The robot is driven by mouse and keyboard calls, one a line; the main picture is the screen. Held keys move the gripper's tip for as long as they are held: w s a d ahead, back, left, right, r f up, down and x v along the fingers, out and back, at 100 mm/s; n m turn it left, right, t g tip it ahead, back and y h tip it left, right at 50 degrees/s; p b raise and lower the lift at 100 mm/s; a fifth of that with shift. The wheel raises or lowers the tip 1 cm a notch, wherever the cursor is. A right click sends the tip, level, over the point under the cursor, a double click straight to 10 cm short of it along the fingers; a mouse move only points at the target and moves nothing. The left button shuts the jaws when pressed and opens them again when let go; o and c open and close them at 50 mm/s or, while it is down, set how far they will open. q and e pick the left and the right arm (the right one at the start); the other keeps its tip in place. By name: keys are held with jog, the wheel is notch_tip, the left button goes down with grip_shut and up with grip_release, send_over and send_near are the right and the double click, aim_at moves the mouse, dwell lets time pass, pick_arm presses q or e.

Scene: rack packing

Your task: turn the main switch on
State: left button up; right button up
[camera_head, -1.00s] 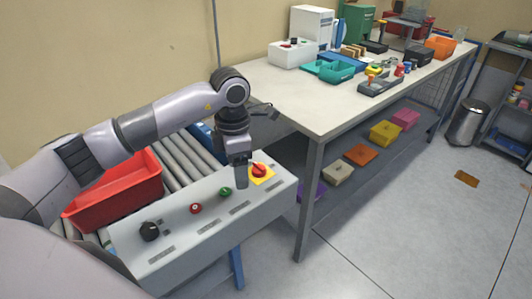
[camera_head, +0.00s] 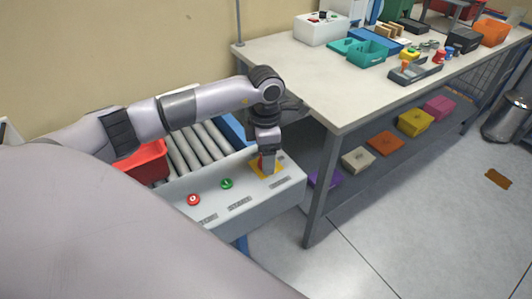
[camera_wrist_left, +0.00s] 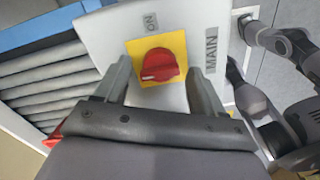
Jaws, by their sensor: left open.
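The main switch (camera_wrist_left: 160,66) is a red rotary knob on a yellow square plate (camera_wrist_left: 172,41), on the white control panel. In the wrist view its white mark is at the knob's left side, with the ON label (camera_wrist_left: 150,22) above and the MAIN label (camera_wrist_left: 212,48) to the right. My left gripper (camera_wrist_left: 160,70) is open, with one finger on each side of the knob; contact is not clear. In the head view my left gripper (camera_head: 267,163) points down over the yellow plate (camera_head: 279,165) and mostly hides the knob. My right gripper is not seen.
The panel also has a green button (camera_head: 227,183) and a red button (camera_head: 193,199). Behind it are a roller conveyor (camera_head: 193,145) and a red crate (camera_head: 152,165). A workbench (camera_head: 315,75) with boxes and tools stands close on the right.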

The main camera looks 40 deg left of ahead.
pick_arm(q)
jog(key=shift+f, duration=0.4)
jog(key=c, duration=1)
